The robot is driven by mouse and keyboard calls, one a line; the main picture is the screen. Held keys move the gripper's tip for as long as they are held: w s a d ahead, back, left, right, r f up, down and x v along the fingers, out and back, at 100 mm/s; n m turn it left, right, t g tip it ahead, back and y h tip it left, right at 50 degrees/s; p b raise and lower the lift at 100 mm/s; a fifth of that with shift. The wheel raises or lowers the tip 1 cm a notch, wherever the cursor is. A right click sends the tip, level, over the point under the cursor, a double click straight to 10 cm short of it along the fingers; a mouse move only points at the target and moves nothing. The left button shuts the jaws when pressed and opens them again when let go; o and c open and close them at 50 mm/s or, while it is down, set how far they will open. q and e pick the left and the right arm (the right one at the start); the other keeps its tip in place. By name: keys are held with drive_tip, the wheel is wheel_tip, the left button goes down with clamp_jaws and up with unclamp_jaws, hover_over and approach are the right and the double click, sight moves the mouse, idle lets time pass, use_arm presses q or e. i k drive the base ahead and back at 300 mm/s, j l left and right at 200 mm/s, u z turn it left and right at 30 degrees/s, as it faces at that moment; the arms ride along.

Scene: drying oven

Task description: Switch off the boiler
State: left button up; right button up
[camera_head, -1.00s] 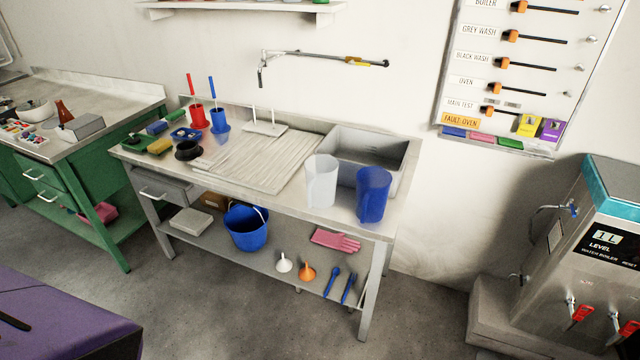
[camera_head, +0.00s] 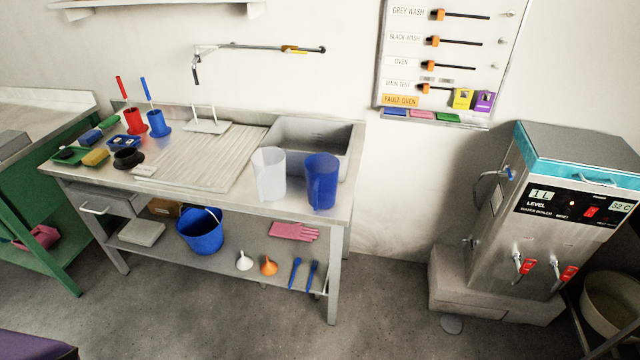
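The water boiler (camera_head: 540,215) is a steel box with a teal band near its top, standing on a grey block at the right. Its black front panel (camera_head: 575,205) reads "LEVEL", "WATER BOILER" and "RESET", with a "1L" display, a "32 C" display, a small red light and a red switch (camera_head: 591,212). Two red-handled taps (camera_head: 524,266) are on its lower front. The wall board (camera_head: 445,60) carries orange-knobbed sliders labelled Grey Wash, Black Wash, Oven and Main Test; its top is cut off by the frame. Neither of my grippers shows.
A sink bench (camera_head: 215,185) with a clear jug (camera_head: 270,174) and a blue jug (camera_head: 320,181) stands left of the boiler. A beige tub (camera_head: 610,303) sits on a stand at the far right. Open floor (camera_head: 400,315) lies before the bench and boiler.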

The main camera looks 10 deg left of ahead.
sight(590, 211)
drive_tip(key=z, duration=1.25)
drive_tip(key=i+z, duration=0.25)
drive_tip(key=i, duration=0.55)
drive_tip(key=i+j+z, duration=0.25)
drive_tip(key=i, duration=0.5)
drive_tip(key=l, duration=0.1)
